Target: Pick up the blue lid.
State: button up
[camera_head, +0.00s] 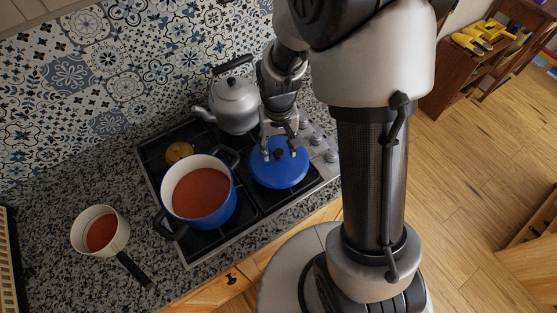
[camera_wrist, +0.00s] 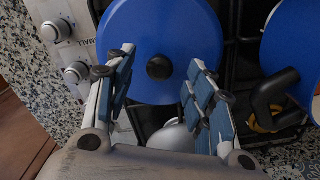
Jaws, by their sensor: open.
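The blue lid (camera_head: 279,170) is round with a dark knob (camera_head: 279,154) and lies flat on the right side of the black stove. In the wrist view the lid (camera_wrist: 200,25) fills the top middle, and its knob (camera_wrist: 160,67) sits between the lines of my two fingers. My gripper (camera_head: 278,147) is over the lid in the head view. In the wrist view my gripper (camera_wrist: 162,68) is open, one finger on each side of the knob, with nothing held. I cannot tell the exact height of the fingertips above the lid.
A blue pot (camera_head: 211,215) of red sauce stands left of the lid. A silver kettle (camera_head: 234,106) stands behind, close to my gripper. Stove knobs (camera_head: 316,139) line the right edge. A white saucepan (camera_head: 88,219) sits on the granite counter (camera_head: 50,190).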

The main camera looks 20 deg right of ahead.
aim_at(279, 152)
notch_tip(279, 152, down, 3)
jog(key=shift+w+f, duration=0.1)
jog(key=shift+c, duration=0.3)
grip_shut()
dwell(0.4)
